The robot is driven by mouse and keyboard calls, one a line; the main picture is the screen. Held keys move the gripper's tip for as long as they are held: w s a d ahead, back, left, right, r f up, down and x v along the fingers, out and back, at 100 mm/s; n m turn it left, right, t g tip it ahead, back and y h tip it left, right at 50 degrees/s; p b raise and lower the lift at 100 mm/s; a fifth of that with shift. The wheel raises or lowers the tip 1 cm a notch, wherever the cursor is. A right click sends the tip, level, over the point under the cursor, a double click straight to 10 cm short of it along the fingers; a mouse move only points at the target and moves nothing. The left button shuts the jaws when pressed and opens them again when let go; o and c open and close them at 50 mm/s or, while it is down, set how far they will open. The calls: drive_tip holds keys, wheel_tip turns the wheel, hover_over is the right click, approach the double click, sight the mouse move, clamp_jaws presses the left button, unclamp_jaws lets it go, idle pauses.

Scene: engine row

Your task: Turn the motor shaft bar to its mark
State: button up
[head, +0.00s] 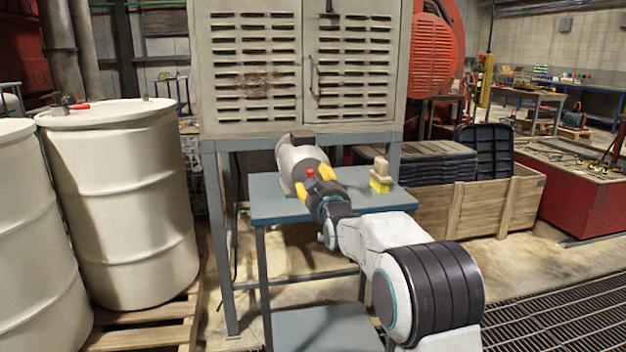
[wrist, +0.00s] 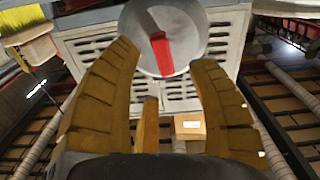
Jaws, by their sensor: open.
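The grey round motor (head: 290,162) lies on the small blue table, its round end face turned toward my arm. The red shaft bar (head: 310,173) is on that face. In the wrist view the bar (wrist: 160,52) runs nearly upright, slightly tilted, across the pale grey disc (wrist: 183,20). My gripper (head: 315,181) is in front of the face. Its yellow-brown fingers (wrist: 165,56) are spread open, one to each side of the bar in the wrist view, with visible gaps. I cannot make out the mark.
A yellow-bristled brush (head: 380,177) stands on the blue table (head: 275,210), right of the motor. A vented grey cabinet (head: 300,65) rises behind. White drums (head: 125,200) stand at left. A wooden crate (head: 470,205) with black bins is at right.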

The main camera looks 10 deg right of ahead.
drive_tip(key=shift+w+f+b, duration=0.1)
drive_tip(key=shift+w+b, duration=0.35)
drive_tip(key=shift+w, duration=2.15)
drive_tip(key=shift+c, duration=0.2)
clamp_jaws()
